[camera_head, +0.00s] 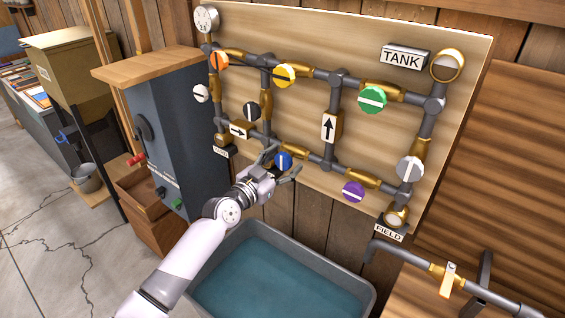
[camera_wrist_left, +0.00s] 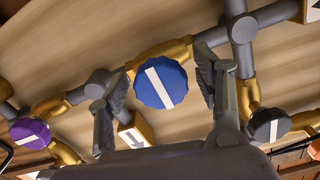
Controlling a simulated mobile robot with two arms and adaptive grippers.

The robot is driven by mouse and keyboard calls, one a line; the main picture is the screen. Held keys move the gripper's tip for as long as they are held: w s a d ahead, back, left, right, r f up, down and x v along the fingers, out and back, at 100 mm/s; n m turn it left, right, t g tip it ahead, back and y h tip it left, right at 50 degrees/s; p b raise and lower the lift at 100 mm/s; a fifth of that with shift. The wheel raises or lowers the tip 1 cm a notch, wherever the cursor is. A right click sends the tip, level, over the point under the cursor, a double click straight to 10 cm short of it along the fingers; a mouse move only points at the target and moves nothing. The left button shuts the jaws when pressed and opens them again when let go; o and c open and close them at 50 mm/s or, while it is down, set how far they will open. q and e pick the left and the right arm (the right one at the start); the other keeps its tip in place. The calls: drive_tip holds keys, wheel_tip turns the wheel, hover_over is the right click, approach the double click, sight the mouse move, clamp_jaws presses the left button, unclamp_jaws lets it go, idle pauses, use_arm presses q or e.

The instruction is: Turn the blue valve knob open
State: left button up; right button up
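The blue valve knob (camera_head: 283,160) is on the lower pipe run of the wall board, partly covered by my left gripper in the head view. In the left wrist view, the blue knob (camera_wrist_left: 161,83) is round and ridged with a white diagonal stripe. It sits on a brass valve body (camera_wrist_left: 180,48). My left gripper (camera_head: 281,164) is open, and in the wrist view its two fingers (camera_wrist_left: 160,80) stand on either side of the knob. Gaps show between the fingers and the knob's rim; depth is hard to tell. My right gripper is not in view.
Near the blue knob are a purple knob (camera_head: 353,191) and a black knob (camera_head: 251,111). Orange (camera_head: 219,60), yellow (camera_head: 284,75) and green (camera_head: 372,99) knobs sit higher. A water-filled tub (camera_head: 365,291) stands below, a grey cabinet (camera_head: 178,128) to the left.

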use_arm(q)
drive_tip(key=c, duration=1.1)
drive_tip(key=shift+c, duration=0.2)
drive_tip(key=shift+n, duration=0.3)
drive_tip(key=shift+n+b, duration=0.45)
drive_tip(key=shift+n, duration=0.55)
drive_tip(key=n, duration=0.3)
drive_tip(key=shift+n+b, duration=0.3)
drive_tip(key=n, duration=0.5)
drive_tip(key=shift+r, duration=0.15)
drive_tip(key=n+p, duration=0.1)
drive_tip(key=n, duration=0.5)
drive_tip(key=shift+d+n, duration=0.1)
drive_tip(key=shift+n, duration=0.4)
